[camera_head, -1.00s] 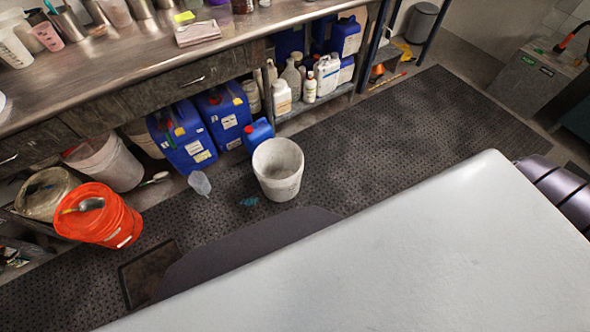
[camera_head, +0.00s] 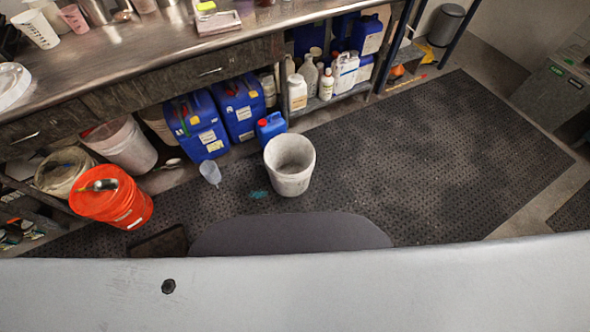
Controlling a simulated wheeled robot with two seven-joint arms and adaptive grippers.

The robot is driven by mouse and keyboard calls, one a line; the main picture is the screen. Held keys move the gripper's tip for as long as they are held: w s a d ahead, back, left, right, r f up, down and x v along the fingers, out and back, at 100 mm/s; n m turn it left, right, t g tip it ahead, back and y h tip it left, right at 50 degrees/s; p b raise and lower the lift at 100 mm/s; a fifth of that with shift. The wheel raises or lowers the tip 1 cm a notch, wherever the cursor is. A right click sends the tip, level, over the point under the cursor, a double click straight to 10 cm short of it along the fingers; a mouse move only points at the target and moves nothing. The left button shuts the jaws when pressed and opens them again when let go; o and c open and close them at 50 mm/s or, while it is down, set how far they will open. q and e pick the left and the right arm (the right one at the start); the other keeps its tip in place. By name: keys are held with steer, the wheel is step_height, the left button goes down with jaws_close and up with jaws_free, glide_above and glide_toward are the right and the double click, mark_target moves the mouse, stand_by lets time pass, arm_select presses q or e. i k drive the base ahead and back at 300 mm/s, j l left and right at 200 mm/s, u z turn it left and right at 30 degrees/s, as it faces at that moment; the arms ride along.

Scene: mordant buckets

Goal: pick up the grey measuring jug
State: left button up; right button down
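A small translucent grey jug (camera_head: 210,172), which looks like the measuring jug, is on the dark floor mat, in front of the blue canisters and left of a whitish bucket (camera_head: 289,168). It looks slightly tilted; markings and handle are too small to make out. Neither of my grippers is in view, and nothing touches the jug.
An orange bucket (camera_head: 118,205) with a metal scoop on its lid stands left of the jug. Blue canisters (camera_head: 196,125) and a small blue jug (camera_head: 270,130) stand behind. A teal scrap (camera_head: 259,194) lies nearby. The ribbed mat (camera_head: 440,150) is clear at right.

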mark_target(209, 168)
steer(key=u, duration=1.05)
